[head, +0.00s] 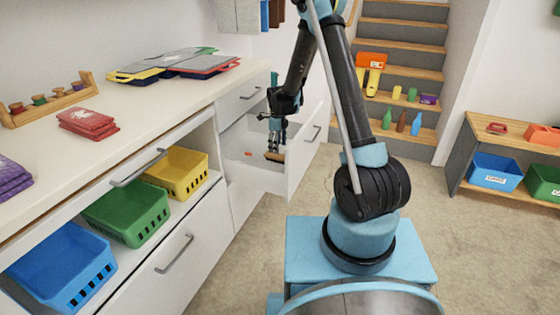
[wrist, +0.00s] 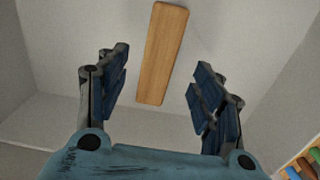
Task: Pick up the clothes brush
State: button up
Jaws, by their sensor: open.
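The clothes brush shows as a long, flat wooden piece (wrist: 162,52) in the wrist view, lying in a white open drawer (head: 250,180). In the head view its small brown end (head: 274,157) shows just below my gripper (head: 274,135). My gripper also shows in the wrist view (wrist: 160,95), open, with its blue-padded fingers on either side of the wooden piece's near end. I see a gap between each finger and the wood. Bristles are not visible. How far the fingertips are above the brush is hard to tell.
The drawer walls stand close around my gripper. A small red item (head: 248,154) lies in the drawer. A white counter (head: 150,110) with folded clothes and folders is at left, with blue, green and yellow bins (head: 178,172) below.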

aim_at(279, 158)
jog(key=shift+a+f, duration=0.15)
jog(key=shift+f, duration=3.15)
jog(key=c, duration=1.2)
